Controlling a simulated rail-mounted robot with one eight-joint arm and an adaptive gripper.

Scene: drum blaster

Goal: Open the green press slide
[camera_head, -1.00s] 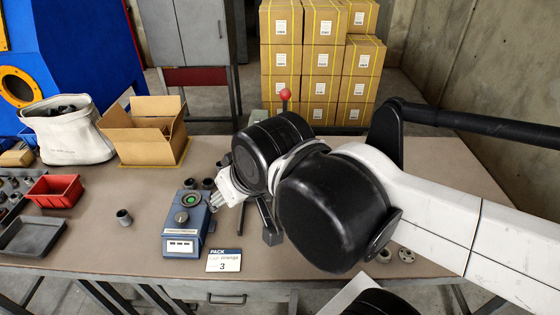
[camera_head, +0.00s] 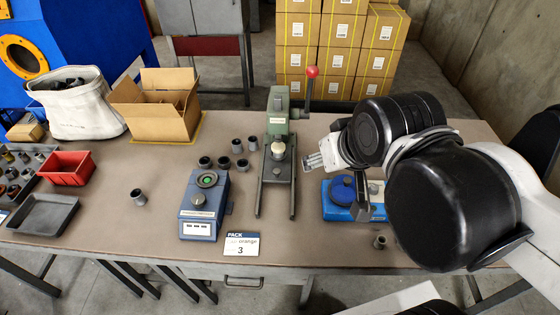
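The green press (camera_head: 278,122) stands upright at the back middle of the table, with a lever ending in a red knob (camera_head: 311,72) at its upper right. Its grey base rails (camera_head: 276,190) run toward the front, and a round pale metal part (camera_head: 278,150) sits between them below the head. My gripper (camera_head: 312,160) is just right of the press, beside its rails, pointing left. It appears apart from the press and lever. Its fingers are small and partly hidden, so I cannot tell whether they are open.
A blue device (camera_head: 204,205) stands left of the press, with several grey cups (camera_head: 237,146) behind it. A bright blue fixture (camera_head: 345,195) sits below my arm. A card reading PACK orange 3 (camera_head: 241,244) lies at the front. A cardboard box (camera_head: 155,105) is at back left.

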